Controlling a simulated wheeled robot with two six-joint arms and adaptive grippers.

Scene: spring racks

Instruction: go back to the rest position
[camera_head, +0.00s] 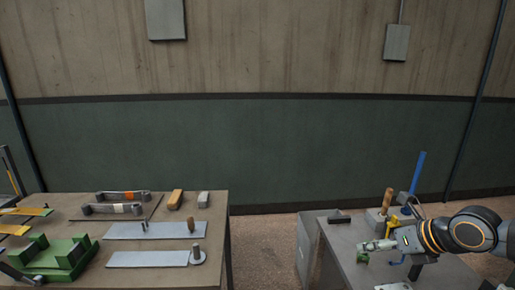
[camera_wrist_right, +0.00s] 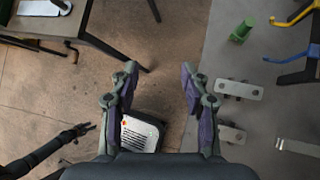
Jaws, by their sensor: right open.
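My right arm comes in from the right in the head view. Its gripper (camera_head: 378,245) is over the right bench (camera_head: 345,238), near a small green piece (camera_head: 362,257). In the right wrist view the two fingers of the gripper (camera_wrist_right: 159,75) stand wide apart with nothing between them. Below the gap are the brown floor and the bench's edge.
A left table (camera_head: 75,208) holds a green fixture (camera_head: 50,258), two pale plates (camera_head: 155,231) and several small parts. A blue upright (camera_head: 418,175) and a wooden handle (camera_head: 387,197) rise behind my right gripper. A floor gap separates the two worktops.

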